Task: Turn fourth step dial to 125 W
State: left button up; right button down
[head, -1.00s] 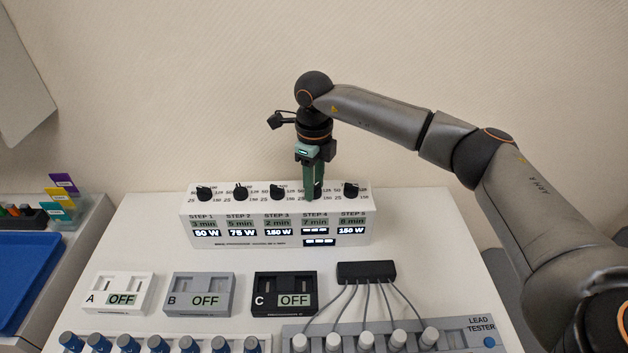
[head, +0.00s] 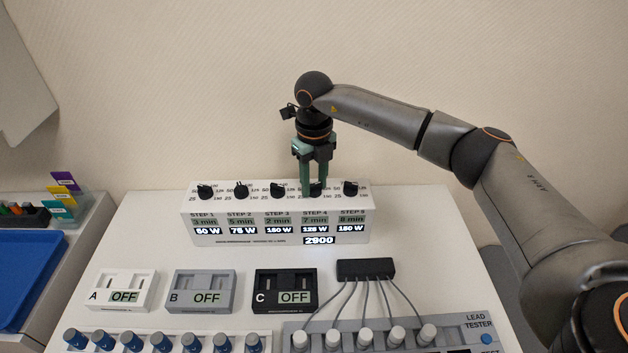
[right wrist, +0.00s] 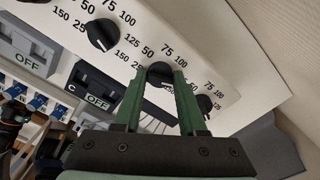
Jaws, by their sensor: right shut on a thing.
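The white step box (head: 275,242) stands at the back of the table with a row of black dials on top. Its step 4 display (head: 315,230) reads 125 W, with 2900 lit below. My right gripper (head: 314,190) points down over the fourth step dial (head: 317,188), its green fingers shut on it. In the right wrist view the fingers (right wrist: 160,85) stand on either side of the dial (right wrist: 160,72), which partly hides between them. My left gripper is not in view.
Neighbouring dials, the third (head: 278,190) and fifth (head: 351,189), sit close on both sides. In front lie boxes A (head: 122,279), B (head: 171,299) and C (head: 261,303), all showing OFF, and a lead tester (head: 457,340) with grey cables.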

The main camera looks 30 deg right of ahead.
aim_at(314, 184)
jog(key=shift+c, duration=2.4)
grip_release()
notch_tip(314, 184, up, 13)
jog(key=b, duration=0.1)
jog(key=shift+f, duration=0.2)
